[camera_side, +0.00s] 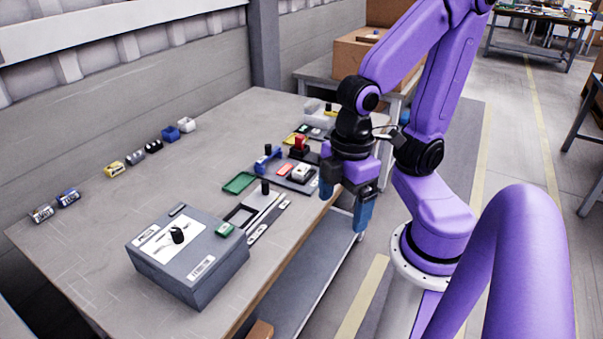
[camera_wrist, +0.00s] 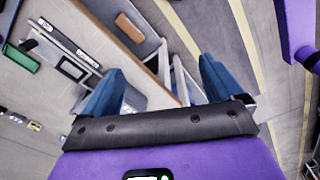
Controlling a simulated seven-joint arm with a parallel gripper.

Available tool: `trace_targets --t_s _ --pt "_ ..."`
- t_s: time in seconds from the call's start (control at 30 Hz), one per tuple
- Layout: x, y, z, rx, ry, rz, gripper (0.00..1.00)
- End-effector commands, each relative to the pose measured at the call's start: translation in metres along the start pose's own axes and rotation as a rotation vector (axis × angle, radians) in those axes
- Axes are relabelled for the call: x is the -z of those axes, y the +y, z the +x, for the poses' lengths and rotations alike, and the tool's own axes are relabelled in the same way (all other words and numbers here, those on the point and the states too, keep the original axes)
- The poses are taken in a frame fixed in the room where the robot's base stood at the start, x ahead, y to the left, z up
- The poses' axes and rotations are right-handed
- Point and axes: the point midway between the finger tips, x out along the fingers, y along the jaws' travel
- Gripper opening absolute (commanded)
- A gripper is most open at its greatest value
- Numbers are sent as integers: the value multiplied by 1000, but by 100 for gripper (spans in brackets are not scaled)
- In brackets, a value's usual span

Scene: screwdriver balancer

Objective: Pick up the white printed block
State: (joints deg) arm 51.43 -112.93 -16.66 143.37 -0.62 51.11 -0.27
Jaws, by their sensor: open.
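A whitish printed block (camera_side: 41,213) lies at the left end of a row of small blocks along the table's back edge. A plain-looking white block (camera_side: 187,124) is at the right end of that row; any print on it is too small to read. I cannot tell for sure which is the white printed block. My gripper (camera_side: 344,204) has blue fingers apart with nothing between them. It hangs near the table's right edge, far from both blocks. The wrist view shows the open fingers (camera_wrist: 163,82) above the table edge and floor.
Between them lie a blue-labelled block (camera_side: 68,198), a yellow block (camera_side: 110,170), dark blocks (camera_side: 145,151) and a blue block (camera_side: 170,133). A grey box (camera_side: 205,275) stands in front. A green tray (camera_side: 239,183) and fixtures (camera_side: 290,178) are nearer my gripper. The middle-left tabletop is clear.

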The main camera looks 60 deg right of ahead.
Motion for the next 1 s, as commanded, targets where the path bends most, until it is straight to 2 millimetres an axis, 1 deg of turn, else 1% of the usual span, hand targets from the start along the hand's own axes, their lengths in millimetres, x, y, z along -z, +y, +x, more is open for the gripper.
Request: trace_targets --t_s 0.07,0.17,0.2,0.27,0.3,0.37,0.4,0.47,0.5,0.6,0.7,0.8,0.9,1.0 --pt "5 15 6 -23 8 31 94" --pt "13 46 18 -68 31 83 94" --pt "15 61 23 -89 40 105 94" --pt "17 84 32 -121 56 136 94" --pt "17 99 37 -140 64 153 94" --pt "14 121 45 -167 75 178 94" --pt "12 136 51 -183 83 193 94" --pt "6 156 59 -204 93 214 94" --pt "1 169 65 -216 99 227 94" --pt "-14 199 79 -242 116 257 94" --pt "-34 224 93 -258 137 285 94" --pt "-56 245 107 -269 164 315 94" --pt "-80 260 121 -273 198 347 94" --pt "-103 270 135 -275 242 382 94"
